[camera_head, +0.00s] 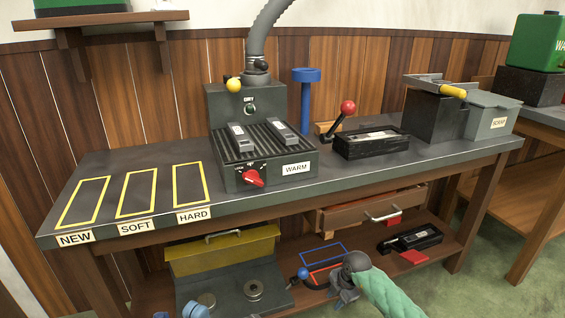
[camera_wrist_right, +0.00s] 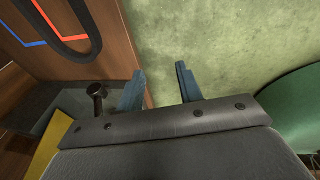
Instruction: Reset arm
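My right arm, with a green sleeve, enters at the bottom of the head view. Its dark gripper (camera_head: 343,297) hangs in front of the lower shelf. In the right wrist view my right gripper (camera_wrist_right: 159,80) has its two blue-grey fingers apart with nothing between them. Beyond them is green floor. Two blue tips of my left gripper (camera_head: 178,312) show at the bottom edge of the head view, apart from each other. The rest of that gripper is out of frame. I see nothing held in either gripper.
The workbench (camera_head: 250,193) carries a warming unit (camera_head: 228,175), a red-knobbed lever press (camera_head: 370,143) and a scrap bin (camera_head: 490,117). Below are a part-open drawer (camera_head: 350,222), a yellow-backed unit (camera_head: 225,253) and a black device (camera_head: 410,240). Green floor (camera_head: 470,290) is clear at right.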

